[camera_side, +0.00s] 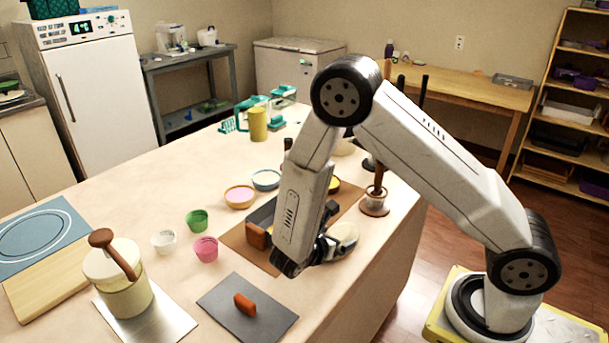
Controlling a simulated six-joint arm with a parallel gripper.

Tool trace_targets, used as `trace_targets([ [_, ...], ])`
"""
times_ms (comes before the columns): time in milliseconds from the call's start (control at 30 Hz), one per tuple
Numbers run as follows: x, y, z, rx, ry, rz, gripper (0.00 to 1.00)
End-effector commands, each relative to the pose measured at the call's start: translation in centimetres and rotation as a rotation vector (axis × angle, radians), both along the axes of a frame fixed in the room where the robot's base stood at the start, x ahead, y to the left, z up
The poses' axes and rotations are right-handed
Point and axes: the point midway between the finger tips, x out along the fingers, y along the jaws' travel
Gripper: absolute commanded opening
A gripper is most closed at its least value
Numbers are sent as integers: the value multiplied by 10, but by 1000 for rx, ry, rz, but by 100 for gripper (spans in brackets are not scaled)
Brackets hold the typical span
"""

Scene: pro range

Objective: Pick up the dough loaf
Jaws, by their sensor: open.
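The jaws are open. My forearm and gripper hide part of the board, and I cannot tell whether a finger touches the loaf.
A dark pan with an orange-brown block (257,236) sits left of my gripper. A grey sheet with a red handle (245,304) lies in front. Small bowls, including a pink cup (205,248), stand left. A wooden-handled tool (375,200) stands behind right.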

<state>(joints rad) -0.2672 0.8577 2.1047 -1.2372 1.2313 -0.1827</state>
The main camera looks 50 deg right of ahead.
Motion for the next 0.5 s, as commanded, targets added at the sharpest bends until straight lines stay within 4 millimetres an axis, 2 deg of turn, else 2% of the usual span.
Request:
trace_targets([
  [367, 0, 0, 0, 0, 1, 0, 100],
  [400, 0, 0, 0, 0, 1, 0, 97],
  [467, 0, 0, 0, 0, 1, 0, 78],
  [500, 0, 0, 0, 0, 1, 0, 65],
])
